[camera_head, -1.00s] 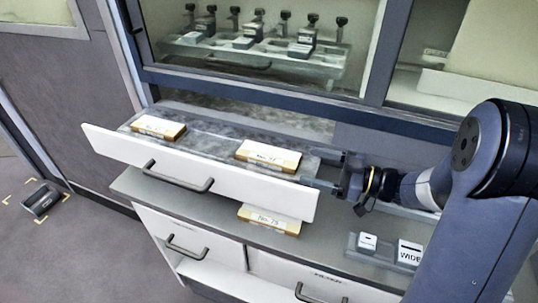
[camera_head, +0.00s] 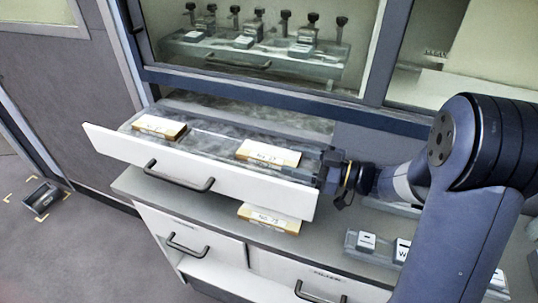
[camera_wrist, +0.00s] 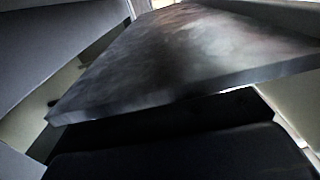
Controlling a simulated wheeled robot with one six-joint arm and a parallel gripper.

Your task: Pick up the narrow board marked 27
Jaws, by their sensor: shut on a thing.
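The narrow board marked 27 (camera_head: 268,153), a flat block with a white top and tan edges, lies at the right end of the pulled-out drawer (camera_head: 200,180). My gripper (camera_head: 313,161) is at the board's right end, inside the drawer's right end. It is shut on the board, though the contact is small and partly hidden in the head view. In the wrist view a dark grey mottled slab (camera_wrist: 190,55) fills the upper middle, very close. The board's label does not show there.
Another labelled board (camera_head: 158,126) lies at the drawer's left end. A third (camera_head: 268,218) sits on the counter below the drawer front. White labelled blocks (camera_head: 366,241) stand on a rack at the right. A glass-fronted cabinet rises behind the drawer.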

